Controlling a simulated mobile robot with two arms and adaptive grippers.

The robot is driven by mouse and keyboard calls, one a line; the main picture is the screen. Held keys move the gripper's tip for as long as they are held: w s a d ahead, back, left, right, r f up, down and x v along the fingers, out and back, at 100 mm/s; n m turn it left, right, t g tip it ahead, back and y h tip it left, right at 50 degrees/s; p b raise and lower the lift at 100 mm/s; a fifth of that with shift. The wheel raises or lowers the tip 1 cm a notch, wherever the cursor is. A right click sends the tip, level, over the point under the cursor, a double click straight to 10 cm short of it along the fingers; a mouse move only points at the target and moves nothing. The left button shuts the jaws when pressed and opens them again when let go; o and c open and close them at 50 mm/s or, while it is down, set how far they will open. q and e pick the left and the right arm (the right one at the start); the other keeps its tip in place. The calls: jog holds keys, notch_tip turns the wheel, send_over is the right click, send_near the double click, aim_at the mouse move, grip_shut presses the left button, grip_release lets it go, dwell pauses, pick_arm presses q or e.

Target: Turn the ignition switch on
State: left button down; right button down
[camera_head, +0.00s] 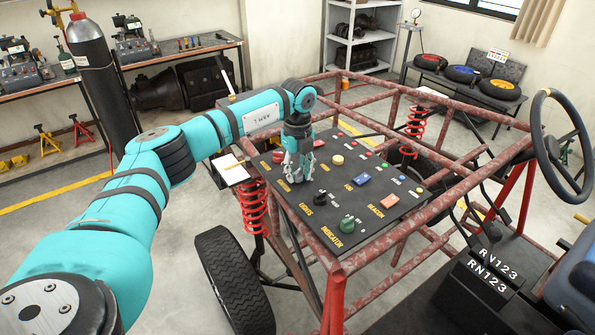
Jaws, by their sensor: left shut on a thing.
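The black control panel (375,219) sits on the front of the kart frame. My left gripper (297,176) points down onto the panel's left part, with its fingers close together. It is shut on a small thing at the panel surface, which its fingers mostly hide. This appears to be the ignition switch, but I cannot make out its position. A small label lies just left of the fingertips and is too small to read surely. My right gripper is not in view.
Red frame tubes (440,165) surround the panel. A steering wheel (548,150) stands right.

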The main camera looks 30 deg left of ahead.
aim_at(298, 171)
pick_arm(q)
jog(key=m+b, duration=0.1)
jog(key=m, duration=0.5)
jog(key=shift+b, duration=0.3)
jog(key=shift+m+b, duration=0.45)
jog(key=shift+m, duration=2.15)
jog(key=shift+r, duration=0.1)
jog(key=c, duration=1)
grip_release()
notch_tip(298, 171, up, 12)
jog(key=shift+f, duration=0.1)
